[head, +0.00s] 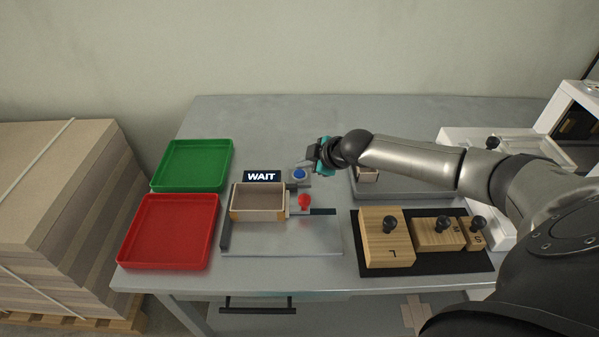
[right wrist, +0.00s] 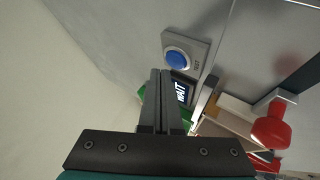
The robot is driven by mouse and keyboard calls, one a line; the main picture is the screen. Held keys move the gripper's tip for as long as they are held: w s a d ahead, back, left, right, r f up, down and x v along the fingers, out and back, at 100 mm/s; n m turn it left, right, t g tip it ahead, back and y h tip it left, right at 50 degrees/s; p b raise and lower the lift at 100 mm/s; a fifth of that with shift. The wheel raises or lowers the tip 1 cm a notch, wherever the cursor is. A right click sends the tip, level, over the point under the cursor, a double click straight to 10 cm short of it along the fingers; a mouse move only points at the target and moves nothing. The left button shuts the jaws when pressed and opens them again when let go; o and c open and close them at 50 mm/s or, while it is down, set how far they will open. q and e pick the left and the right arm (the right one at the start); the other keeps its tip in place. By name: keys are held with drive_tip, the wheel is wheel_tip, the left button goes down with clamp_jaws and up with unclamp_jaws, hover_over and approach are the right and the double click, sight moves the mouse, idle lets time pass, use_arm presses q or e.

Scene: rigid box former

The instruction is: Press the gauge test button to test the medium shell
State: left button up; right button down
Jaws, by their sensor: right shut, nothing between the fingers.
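The blue gauge test button (head: 299,174) sits on a small grey housing at the back of the gauge; it also shows in the right wrist view (right wrist: 178,58). The medium shell (head: 258,200), an open tan box, sits in the gauge on the grey plate (head: 285,238). The display (head: 262,176) behind it reads WAIT. My right gripper (head: 312,155) is shut and empty, just behind and right of the button and apart from it. Its closed fingers (right wrist: 161,100) point past the button in the right wrist view. My left gripper is not in view.
A red-knobbed clamp (head: 304,203) stands right of the shell. Green (head: 192,165) and red (head: 170,231) trays lie left. Wooden blocks with black knobs (head: 387,238) sit on a black mat at right. A grey tray (head: 400,188) lies under my right arm.

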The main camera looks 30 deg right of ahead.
sight(304, 175)
idle(0.8)
drive_tip(key=shift+f, duration=0.45)
drive_tip(key=shift+f+b, duration=0.35)
drive_tip(key=shift+f, duration=0.15)
idle(0.4)
drive_tip(key=shift+r, duration=0.1)
drive_tip(key=shift+r+p, duration=0.8)
drive_tip(key=shift+p, duration=0.2)
drive_tip(key=shift+r, duration=0.1)
wheel_tip(304, 175, up, 5)
drive_tip(key=p, duration=0.5)
